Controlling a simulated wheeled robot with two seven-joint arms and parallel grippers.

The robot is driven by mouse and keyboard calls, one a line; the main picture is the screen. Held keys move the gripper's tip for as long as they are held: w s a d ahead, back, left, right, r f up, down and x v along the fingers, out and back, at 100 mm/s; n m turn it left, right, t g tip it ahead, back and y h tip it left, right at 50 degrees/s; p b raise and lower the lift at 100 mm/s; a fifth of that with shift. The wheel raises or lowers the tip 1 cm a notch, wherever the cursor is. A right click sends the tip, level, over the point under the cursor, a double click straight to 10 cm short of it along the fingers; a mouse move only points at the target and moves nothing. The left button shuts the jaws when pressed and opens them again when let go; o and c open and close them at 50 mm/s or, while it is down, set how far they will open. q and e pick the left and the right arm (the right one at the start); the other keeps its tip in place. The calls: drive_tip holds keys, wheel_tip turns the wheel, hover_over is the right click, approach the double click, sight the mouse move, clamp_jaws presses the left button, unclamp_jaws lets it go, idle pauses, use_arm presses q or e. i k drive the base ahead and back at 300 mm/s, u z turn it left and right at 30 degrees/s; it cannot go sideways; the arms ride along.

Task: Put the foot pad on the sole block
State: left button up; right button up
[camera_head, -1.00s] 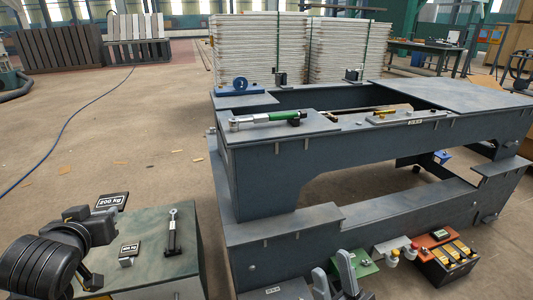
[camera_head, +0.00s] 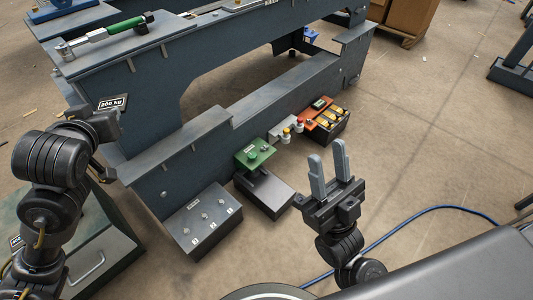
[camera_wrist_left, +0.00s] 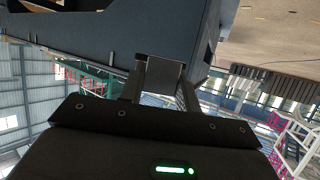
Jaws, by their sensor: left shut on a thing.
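My left gripper (camera_head: 112,122) is at the left of the head view, shut on a dark plate labelled "200 kg" (camera_head: 112,103), which I take to be the foot pad. In the left wrist view a dark grey flat piece (camera_wrist_left: 163,76) sits between the fingers. The plate is held up in front of the big grey frame. I cannot tell for sure which thing is the sole block; a grey block with several small pegs (camera_head: 203,222) stands on the floor below the frame. My right gripper (camera_head: 328,162) is open and empty, fingers pointing up, right of the blocks.
The large grey frame (camera_head: 215,75) fills the upper left, with a green-handled tool (camera_head: 110,32) on top. A green plate (camera_head: 255,152), a dark block (camera_head: 265,193) and a battery-like box (camera_head: 328,122) stand along it. A blue cable (camera_head: 440,208) crosses the otherwise clear floor at right.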

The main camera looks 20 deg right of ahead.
sight(269, 188)
drive_tip(key=z, duration=2)
drive_tip(key=i, duration=3.55)
drive_tip(key=u, duration=4.35)
